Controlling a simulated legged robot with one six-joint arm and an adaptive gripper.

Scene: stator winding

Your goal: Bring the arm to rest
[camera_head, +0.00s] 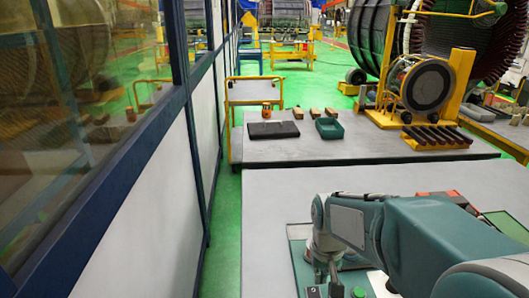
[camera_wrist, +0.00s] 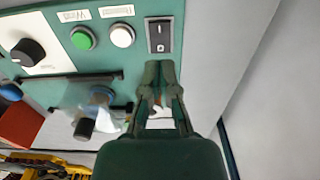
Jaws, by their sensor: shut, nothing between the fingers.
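My arm (camera_head: 420,235) reaches in from the right of the head view, over the near grey table. My gripper (camera_wrist: 160,68) points at a green control panel (camera_wrist: 140,65) in the wrist view. Its fingertips meet with nothing between them, just below a black rocker switch (camera_wrist: 159,35). I cannot tell whether they touch the panel. In the head view my gripper (camera_head: 326,276) hangs over the panel at the lower middle, partly hidden by the frame's bottom edge.
The panel has a green button (camera_wrist: 83,38), a white button (camera_wrist: 122,35) and a black knob (camera_wrist: 28,52). The far table holds a black pad (camera_head: 273,130), a green bin (camera_head: 329,128) and brown blocks. A blue-framed glass wall (camera_head: 150,140) runs along the left. The near table's left part is clear.

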